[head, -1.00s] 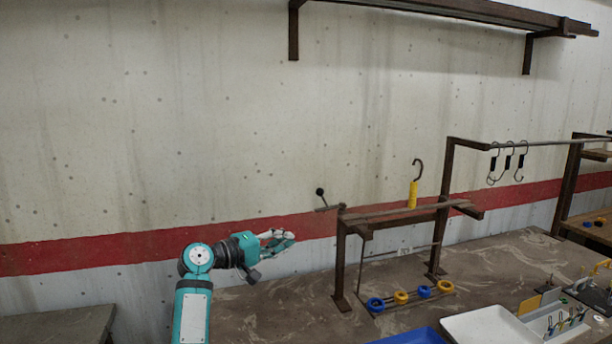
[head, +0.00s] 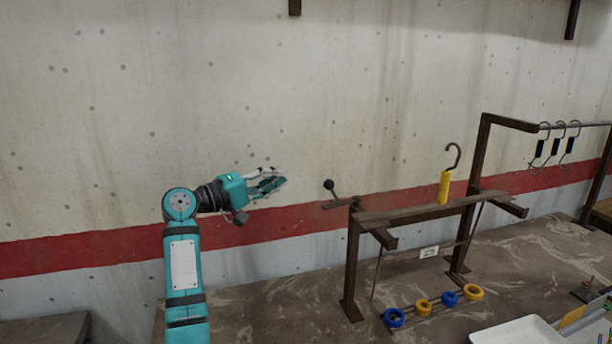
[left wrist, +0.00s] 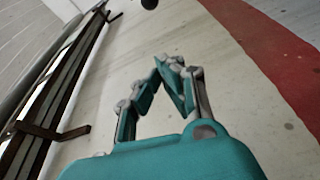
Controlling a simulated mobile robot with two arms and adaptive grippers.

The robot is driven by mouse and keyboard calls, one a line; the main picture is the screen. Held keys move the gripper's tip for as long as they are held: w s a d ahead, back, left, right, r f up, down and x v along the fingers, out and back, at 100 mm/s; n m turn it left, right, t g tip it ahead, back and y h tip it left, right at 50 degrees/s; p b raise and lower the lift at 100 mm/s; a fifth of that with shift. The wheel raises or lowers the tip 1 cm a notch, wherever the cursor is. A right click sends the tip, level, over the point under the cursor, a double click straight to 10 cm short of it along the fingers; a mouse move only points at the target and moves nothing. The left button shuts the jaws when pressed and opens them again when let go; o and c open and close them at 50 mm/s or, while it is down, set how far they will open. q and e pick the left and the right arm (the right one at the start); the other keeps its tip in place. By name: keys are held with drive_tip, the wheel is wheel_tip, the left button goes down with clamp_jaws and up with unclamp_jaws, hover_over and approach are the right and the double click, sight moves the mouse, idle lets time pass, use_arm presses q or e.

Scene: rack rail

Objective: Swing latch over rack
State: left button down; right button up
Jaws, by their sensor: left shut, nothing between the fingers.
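The latch (head: 341,202) is a short dark arm with a black ball knob (head: 329,185) standing up at its outer end. It juts out to the left from the left end of the brown metal rack (head: 400,215). My left gripper (head: 277,183) is to the left of the knob in the head view, at about its height and apart from it. Its fingers are shut and empty. In the left wrist view its fingertips (left wrist: 173,62) come together, and the knob (left wrist: 149,3) shows at the top edge beyond them. My right gripper is not in view.
A hook with a yellow handle (head: 444,188) is upright at the rack's top. Blue and yellow rings (head: 421,305) are on rods low at its front. Hooks with black grips (head: 555,147) hang from a rail at right. A white tray (head: 515,333) is at lower right.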

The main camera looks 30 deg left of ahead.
use_arm(q)
drive_tip(key=f+p+x, duration=0.1)
drive_tip(key=p+x, duration=0.3)
drive_tip(key=x, duration=0.6)
drive_tip(key=s+d+p, duration=0.2)
drive_tip(key=shift+s+d, duration=0.3)
drive_tip(key=shift+d, duration=0.1)
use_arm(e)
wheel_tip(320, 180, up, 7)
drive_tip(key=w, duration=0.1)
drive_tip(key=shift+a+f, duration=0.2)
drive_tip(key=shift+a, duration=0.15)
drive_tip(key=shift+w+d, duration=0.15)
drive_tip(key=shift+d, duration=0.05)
